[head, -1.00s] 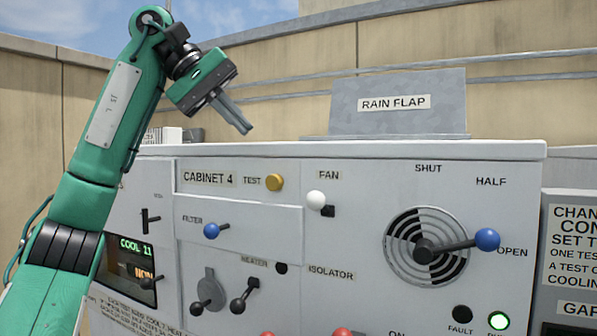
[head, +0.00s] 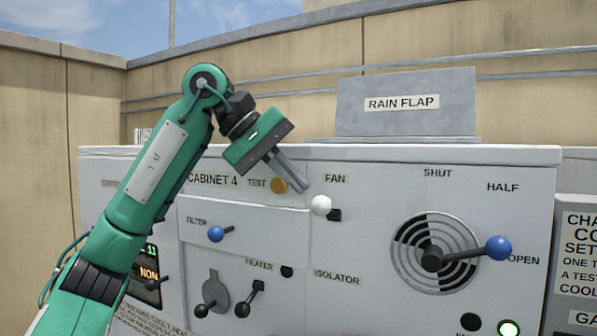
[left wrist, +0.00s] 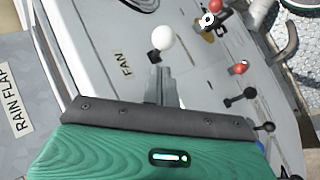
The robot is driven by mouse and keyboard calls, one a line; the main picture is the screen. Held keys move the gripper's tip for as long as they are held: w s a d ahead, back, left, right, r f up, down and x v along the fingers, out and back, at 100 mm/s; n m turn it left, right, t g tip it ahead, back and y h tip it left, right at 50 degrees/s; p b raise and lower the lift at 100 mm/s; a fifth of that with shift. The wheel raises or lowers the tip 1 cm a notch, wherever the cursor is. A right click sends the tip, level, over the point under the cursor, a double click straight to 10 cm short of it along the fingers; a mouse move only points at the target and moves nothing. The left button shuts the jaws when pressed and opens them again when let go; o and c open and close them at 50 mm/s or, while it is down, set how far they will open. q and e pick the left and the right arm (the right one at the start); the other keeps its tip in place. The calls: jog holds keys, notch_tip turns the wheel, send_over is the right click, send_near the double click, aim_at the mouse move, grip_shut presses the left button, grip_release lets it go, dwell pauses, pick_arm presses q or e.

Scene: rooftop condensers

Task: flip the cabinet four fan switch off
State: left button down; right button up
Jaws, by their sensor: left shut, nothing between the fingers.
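The fan switch, a lever with a white ball knob (head: 321,205), sticks out of the cabinet four panel (head: 370,190) just below the FAN label (head: 336,178). In the left wrist view the white knob (left wrist: 163,37) is just beyond my fingertips. My left gripper (head: 303,188) is shut and empty. Its fingers point down and right, with the tips up and left of the knob and a small gap showing between them. It partly covers the yellow TEST button (head: 279,185). My right gripper is not in view.
A blue FILTER knob (head: 216,234) is left of the fan switch. A blue-ended damper lever (head: 498,247) is to the right, pointing toward OPEN. Black HEATER and ISOLATOR levers (head: 253,296) are below. The RAIN FLAP plate (head: 405,105) stands on the cabinet top.

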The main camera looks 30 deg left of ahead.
aim_at(327, 211)
pick_arm(q)
jog(key=shift+s+d+f, duration=0.2)
jog(key=shift+d+f, duration=0.25)
jog(key=shift+d, duration=0.3)
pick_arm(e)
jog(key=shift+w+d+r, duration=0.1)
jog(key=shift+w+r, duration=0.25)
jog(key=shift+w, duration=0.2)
pick_arm(q)
jog(key=shift+s, duration=0.1)
